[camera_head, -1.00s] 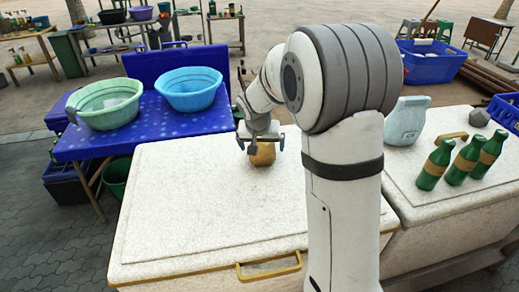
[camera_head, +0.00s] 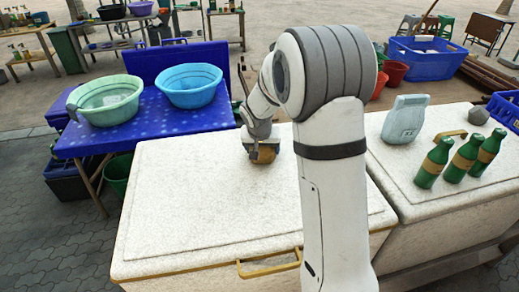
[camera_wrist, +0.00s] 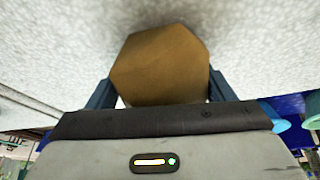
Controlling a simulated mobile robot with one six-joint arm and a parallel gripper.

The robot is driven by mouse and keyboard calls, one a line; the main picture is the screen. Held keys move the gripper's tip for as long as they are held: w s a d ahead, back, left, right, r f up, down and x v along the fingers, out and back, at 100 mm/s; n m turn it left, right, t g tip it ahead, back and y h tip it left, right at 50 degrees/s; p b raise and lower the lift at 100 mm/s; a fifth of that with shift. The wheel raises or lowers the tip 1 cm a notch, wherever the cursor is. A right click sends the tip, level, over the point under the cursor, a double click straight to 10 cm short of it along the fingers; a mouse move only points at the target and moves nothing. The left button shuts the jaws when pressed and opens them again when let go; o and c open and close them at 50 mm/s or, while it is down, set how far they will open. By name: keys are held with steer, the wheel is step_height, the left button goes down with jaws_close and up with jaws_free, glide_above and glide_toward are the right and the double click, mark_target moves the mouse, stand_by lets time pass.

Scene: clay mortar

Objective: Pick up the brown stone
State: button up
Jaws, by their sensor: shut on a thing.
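The brown stone (camera_head: 264,156) is a faceted, tan-brown block over the top of the white chest (camera_head: 215,205). In the wrist view the stone (camera_wrist: 160,65) fills the space between the two dark blue fingers. My gripper (camera_wrist: 162,90) is shut on it, one finger against each side. In the head view my gripper (camera_head: 262,148) comes down on the stone from above and hides its upper part. I cannot tell whether the stone's underside touches the lid.
A blue table (camera_head: 150,133) with a green basin (camera_head: 107,101) and a blue basin (camera_head: 190,85) stands at left. On the right chest are green bottles (camera_head: 463,158), a pale blue bag-shaped object (camera_head: 405,120) and a grey stone (camera_head: 478,115). The left lid's front is clear.

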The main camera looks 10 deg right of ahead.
steer(key=c, duration=1)
steer(key=shift+w+r, duration=0.1)
steer(key=shift+c, duration=0.2)
